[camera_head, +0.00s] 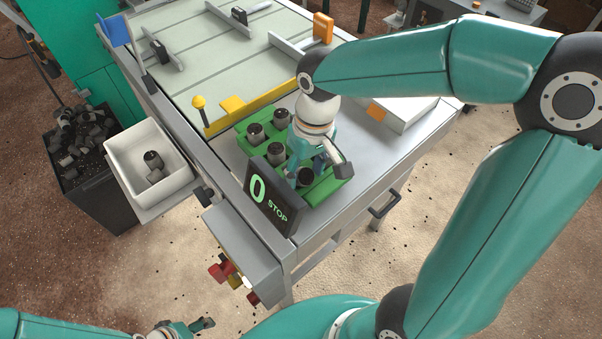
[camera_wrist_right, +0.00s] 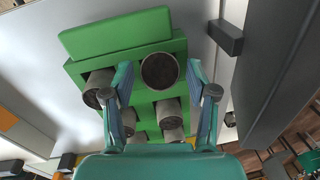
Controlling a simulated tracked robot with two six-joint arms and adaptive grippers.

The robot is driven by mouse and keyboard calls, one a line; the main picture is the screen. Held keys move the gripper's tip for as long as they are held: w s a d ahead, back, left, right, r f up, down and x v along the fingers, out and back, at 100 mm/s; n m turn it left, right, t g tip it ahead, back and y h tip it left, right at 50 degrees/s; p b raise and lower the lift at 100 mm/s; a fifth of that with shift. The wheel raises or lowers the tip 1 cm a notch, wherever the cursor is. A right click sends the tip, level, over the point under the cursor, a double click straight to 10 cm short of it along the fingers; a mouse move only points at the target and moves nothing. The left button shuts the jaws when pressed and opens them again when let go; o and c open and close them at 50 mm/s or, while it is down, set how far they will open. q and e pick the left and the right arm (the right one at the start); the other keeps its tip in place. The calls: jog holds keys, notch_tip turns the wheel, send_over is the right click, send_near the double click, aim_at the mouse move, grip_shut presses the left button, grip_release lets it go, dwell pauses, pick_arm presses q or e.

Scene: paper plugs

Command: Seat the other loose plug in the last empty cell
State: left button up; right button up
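A green rack (camera_head: 246,143) on the table holds several dark grey, cylindrical plugs (camera_head: 277,153). It also shows in the wrist view (camera_wrist_right: 115,35). My right gripper (camera_head: 318,165) is low over the rack's near right part. In the wrist view its fingers (camera_wrist_right: 160,80) are apart, with one plug (camera_wrist_right: 160,71) standing between them and gaps on both sides. That plug seems to be at the rack's near corner in the head view (camera_head: 306,177). The gripper hides part of the rack, and I cannot make out an empty cell. My left gripper (camera_head: 185,328) is at the bottom edge, partly cut off.
A white bin (camera_head: 122,152) left of the table holds a few plugs (camera_head: 153,160). A dark display (camera_head: 270,196) reading "0 STOP" stands before the rack. A yellow rail (camera_head: 250,106) lies behind it. A white box (camera_head: 408,113) is to the right. A black bin (camera_head: 95,185) holds dark scraps.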

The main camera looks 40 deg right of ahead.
jog(key=c, duration=0.8)
jog(key=shift+r, duration=0.2)
